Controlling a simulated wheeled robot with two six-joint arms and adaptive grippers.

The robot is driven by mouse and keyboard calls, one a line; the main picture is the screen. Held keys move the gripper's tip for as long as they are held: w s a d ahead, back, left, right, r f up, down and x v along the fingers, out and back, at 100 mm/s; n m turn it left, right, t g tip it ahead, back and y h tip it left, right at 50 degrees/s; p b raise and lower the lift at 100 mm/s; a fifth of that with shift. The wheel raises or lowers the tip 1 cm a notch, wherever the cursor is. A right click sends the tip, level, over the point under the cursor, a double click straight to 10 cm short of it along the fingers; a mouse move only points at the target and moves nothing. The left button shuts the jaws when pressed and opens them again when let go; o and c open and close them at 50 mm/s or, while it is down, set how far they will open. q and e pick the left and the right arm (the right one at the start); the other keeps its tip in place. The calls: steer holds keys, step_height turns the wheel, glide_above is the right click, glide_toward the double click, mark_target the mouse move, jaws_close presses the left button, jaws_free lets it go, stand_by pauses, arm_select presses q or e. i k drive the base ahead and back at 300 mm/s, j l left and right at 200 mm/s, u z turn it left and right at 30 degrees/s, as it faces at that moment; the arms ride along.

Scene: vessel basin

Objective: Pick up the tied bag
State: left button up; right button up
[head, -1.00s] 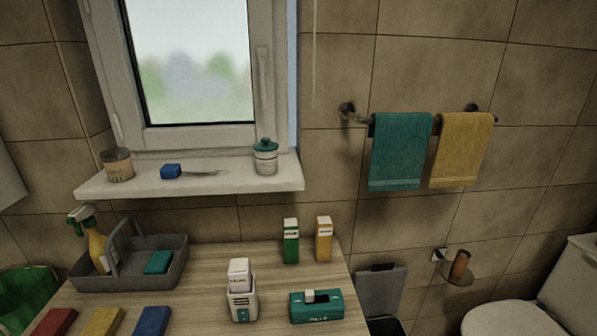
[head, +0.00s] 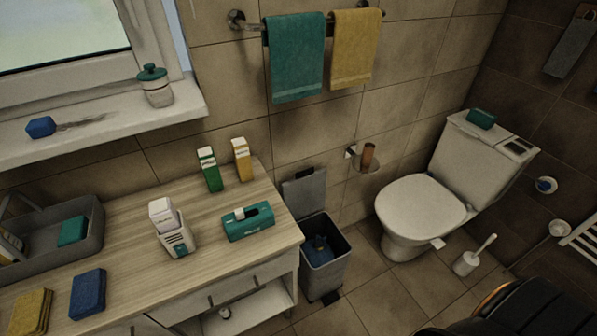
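A dark blue bag (head: 320,252) with a gathered top that looks knotted sits inside the open grey bin (head: 325,272). The bin stands on the floor just right of the wooden counter, and its lid (head: 303,193) is raised against the wall. The lower part of the bag is hidden by the bin's walls. Neither of my grippers shows in the head view.
The counter (head: 130,262) borders the bin on the left, with a teal tissue box (head: 248,222) near its right edge. A toilet (head: 425,208) stands to the right, with a toilet brush (head: 472,257) beside it. The floor (head: 375,290) right of the bin is clear.

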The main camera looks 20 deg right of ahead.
mark_target(316, 251)
steer(key=z, duration=0.95)
